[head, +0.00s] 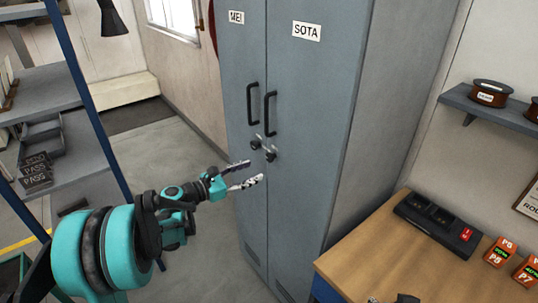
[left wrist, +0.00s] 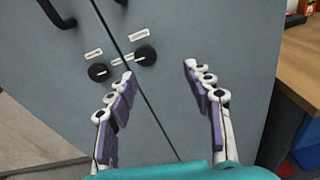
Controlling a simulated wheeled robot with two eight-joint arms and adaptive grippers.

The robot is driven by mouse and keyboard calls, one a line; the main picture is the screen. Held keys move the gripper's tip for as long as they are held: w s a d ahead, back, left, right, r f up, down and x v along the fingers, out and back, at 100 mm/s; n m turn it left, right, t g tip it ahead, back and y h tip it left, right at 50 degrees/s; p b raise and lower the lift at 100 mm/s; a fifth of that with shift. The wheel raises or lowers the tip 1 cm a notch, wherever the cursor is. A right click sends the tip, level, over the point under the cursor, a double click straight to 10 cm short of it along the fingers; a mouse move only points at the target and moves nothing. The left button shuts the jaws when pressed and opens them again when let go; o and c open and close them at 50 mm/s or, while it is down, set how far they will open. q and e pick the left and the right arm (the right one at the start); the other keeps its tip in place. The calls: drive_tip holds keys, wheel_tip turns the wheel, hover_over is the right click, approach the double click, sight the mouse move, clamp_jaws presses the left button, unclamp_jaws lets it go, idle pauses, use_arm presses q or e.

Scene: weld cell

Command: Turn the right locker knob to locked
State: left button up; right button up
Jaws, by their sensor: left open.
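The grey locker has a left door labelled MEI (head: 237,17) and a right door labelled SOTA (head: 306,31). The right locker knob (head: 271,155) is small, dark and round, below the handle; the left wrist view shows it (left wrist: 146,55) just right of the door seam. A pale mark shows on its lower left side; small labels nearby are unreadable. The left knob (left wrist: 97,72) is across the seam. My left gripper (head: 255,171) is open and empty, below and in front of the knobs. In the wrist view its fingers (left wrist: 159,70) spread around the right knob's lower side, apart from it.
Two black handles, left (head: 251,103) and right (head: 270,113), stand out above the knobs. A wooden bench (head: 375,248) with a black device (head: 437,222) is at right. A blue-framed shelf (head: 62,88) is at left. The floor between shelf and locker is clear.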

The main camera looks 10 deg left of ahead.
sight(268, 157)
use_arm(q)
drive_tip(key=shift+n+t, duration=0.5)
drive_tip(key=shift+n, duration=0.3)
drive_tip(key=w+d, duration=0.1)
drive_tip(key=w, duration=0.1)
drive_tip(key=w+d+b, duration=0.1)
drive_tip(key=w, duration=0.2)
drive_tip(key=w+d, duration=0.1)
drive_tip(key=w, duration=0.1)
drive_tip(key=shift+w+r+b, duration=0.15)
drive_tip(key=shift+w+b, duration=0.1)
drive_tip(key=shift+b, duration=0.1)
drive_tip(key=c, duration=1.1)
